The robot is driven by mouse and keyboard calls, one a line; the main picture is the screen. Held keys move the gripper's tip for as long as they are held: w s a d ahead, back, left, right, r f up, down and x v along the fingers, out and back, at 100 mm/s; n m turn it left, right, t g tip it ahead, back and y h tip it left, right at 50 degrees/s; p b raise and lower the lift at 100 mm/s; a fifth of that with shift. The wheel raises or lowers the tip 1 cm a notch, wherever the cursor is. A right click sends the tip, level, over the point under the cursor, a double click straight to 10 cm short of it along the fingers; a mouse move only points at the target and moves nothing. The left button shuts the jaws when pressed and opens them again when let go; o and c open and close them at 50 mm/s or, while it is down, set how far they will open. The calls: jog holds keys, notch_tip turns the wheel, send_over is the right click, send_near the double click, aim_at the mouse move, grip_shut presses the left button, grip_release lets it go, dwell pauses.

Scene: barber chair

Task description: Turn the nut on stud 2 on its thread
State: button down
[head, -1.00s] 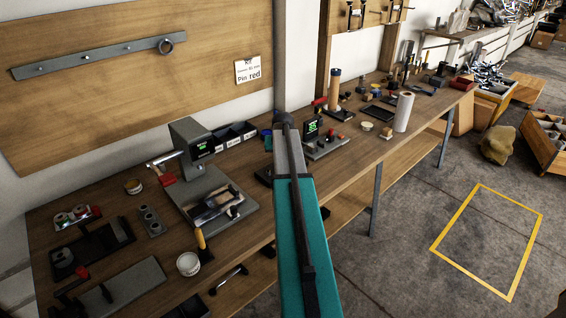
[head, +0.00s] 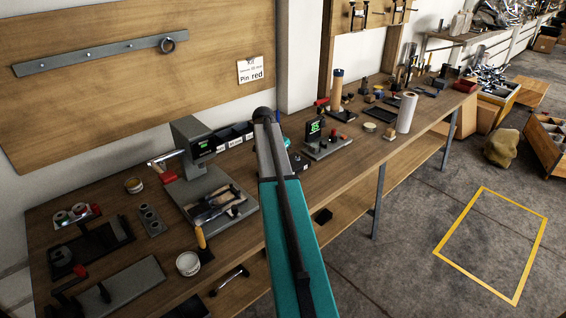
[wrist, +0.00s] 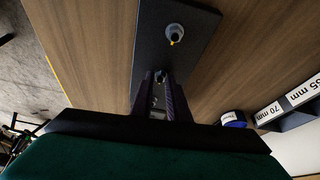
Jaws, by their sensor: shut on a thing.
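A dark plate (wrist: 203,30) lies on the wooden bench in the wrist view. A grey nut on a stud (wrist: 175,34), with a small yellow mark, stands near its far end. My gripper (wrist: 161,82) is over the nearer part of the plate. Its purple fingers are closed around a small grey piece (wrist: 158,98), which looks like the nut on the other stud; the fingers hide most of it. No stud number can be read. In the head view, my teal arm hides the fingers, and a dark part of the plate (head: 300,164) shows just right of it.
Labelled bins (wrist: 285,112) and a blue-and-white roll (wrist: 233,119) are at the right in the wrist view. In the head view, a press (head: 196,150) stands left of my arm and a green-screened device (head: 314,130) right of it.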

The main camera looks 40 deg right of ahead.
jog(key=shift+w+m+g, duration=0.1)
jog(key=shift+m+g, duration=0.2)
jog(key=shift+m, duration=0.5)
jog(key=c, duration=1.7)
grip_release()
jog(key=shift+r, duration=0.1)
jog(key=b+v, duration=0.2)
jog(key=v, duration=1.1)
jog(key=shift+a+r, duration=0.15)
jog(key=shift+r, duration=0.15)
